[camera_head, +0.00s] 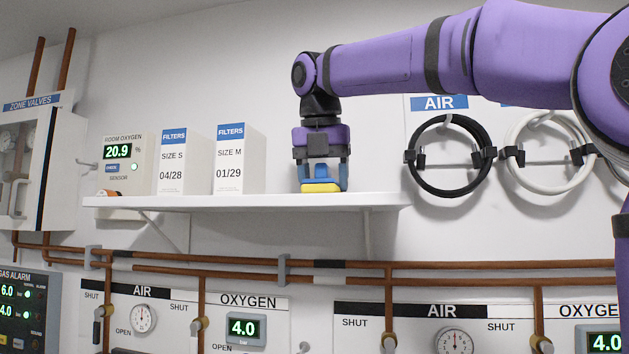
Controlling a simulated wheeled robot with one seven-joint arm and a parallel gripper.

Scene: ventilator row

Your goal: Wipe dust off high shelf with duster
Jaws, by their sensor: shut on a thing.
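The high shelf (300,202) is a white wall board on brackets, seen from slightly below, so most of its top surface and any dust on it are hidden. My gripper (321,178) points straight down above the right part of the shelf. It is shut on the duster (321,187), which has a blue grip between the fingers and a yellow pad underneath. The pad is at the level of the shelf top and appears to rest on it. I cannot tell how far back on the shelf it sits.
Two white filter boxes, size S (184,162) and size M (239,158), stand on the shelf left of my gripper. A small orange-brown item (107,193) lies at the left end. A black hose coil (449,155) hangs at right. Copper pipes (230,257) run below.

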